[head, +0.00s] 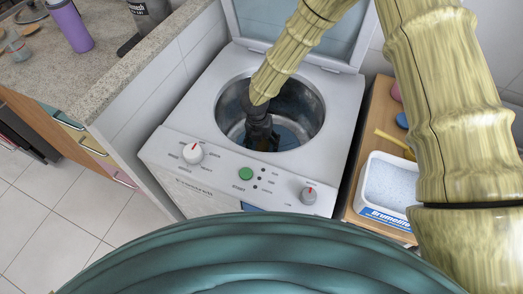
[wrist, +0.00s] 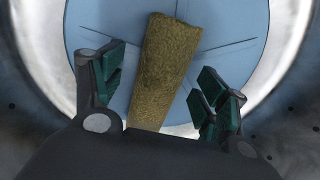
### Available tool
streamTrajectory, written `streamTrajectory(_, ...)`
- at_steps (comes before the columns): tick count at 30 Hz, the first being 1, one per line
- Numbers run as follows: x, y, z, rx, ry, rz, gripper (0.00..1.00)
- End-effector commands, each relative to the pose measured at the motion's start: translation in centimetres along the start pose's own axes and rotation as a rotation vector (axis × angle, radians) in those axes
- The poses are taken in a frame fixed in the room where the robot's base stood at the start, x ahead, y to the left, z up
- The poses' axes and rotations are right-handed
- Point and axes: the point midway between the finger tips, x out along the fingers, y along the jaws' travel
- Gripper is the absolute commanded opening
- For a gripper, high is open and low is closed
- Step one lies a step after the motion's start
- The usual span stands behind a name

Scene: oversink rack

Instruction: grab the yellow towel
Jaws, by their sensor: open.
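The yellow towel (wrist: 167,65) shows in the wrist view as a rolled or folded strip. It lies inside the washing machine's drum, over the blue drum bottom (wrist: 225,50). My gripper (wrist: 158,88) is open, with one finger pad on each side of the towel and a visible gap to both. The towel's near end is hidden behind the gripper's body. In the head view my gripper (head: 262,140) reaches down into the drum of the top-loading washing machine (head: 225,130), and the towel cannot be made out clearly there.
The washer's lid (head: 300,25) stands open behind the drum. The metal drum wall (head: 308,105) surrounds my gripper closely. A wooden shelf at right holds a white tub of powder (head: 390,185). A stone counter (head: 100,75) with a purple bottle (head: 70,25) is at left.

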Motion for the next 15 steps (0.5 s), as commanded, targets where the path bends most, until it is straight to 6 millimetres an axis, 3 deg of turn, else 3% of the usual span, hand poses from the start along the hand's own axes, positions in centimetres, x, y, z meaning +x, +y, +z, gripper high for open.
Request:
streamTrajectory(5, 0.00, 0.01, 0.01, 0.000, 0.000, 0.000, 0.74)
streamTrajectory(13, -0.02, 0.02, 0.01, 0.000, 0.000, 0.000, 0.24)
streamTrajectory(15, -0.03, 0.02, 0.01, 0.000, 0.000, 0.000, 0.20)
